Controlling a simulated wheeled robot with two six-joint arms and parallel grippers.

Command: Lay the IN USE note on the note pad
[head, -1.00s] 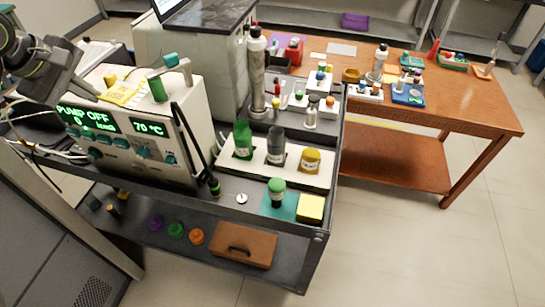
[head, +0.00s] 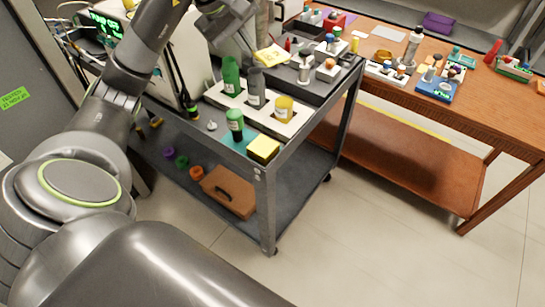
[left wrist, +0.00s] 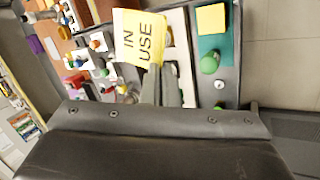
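The yellow IN USE note (head: 271,57) is in my left gripper (head: 249,50), raised above the back part of the grey cart's top. In the left wrist view the note (left wrist: 139,38) shows its lettering, and the left gripper's fingers (left wrist: 160,82) are closed at its edge. The yellow note pad (head: 263,149) sits at the front right corner of the cart top, beside a green-capped bottle (head: 235,124) on a teal mat. The pad also shows in the left wrist view (left wrist: 211,18), apart from the note. My right gripper is not in view.
A white rack (head: 258,112) with green, grey and yellow bottles stands between the note and the pad. A black probe (head: 188,97) stands upright to the left. A wooden table (head: 490,117) with lab items is at right. Open floor lies in front of the cart.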

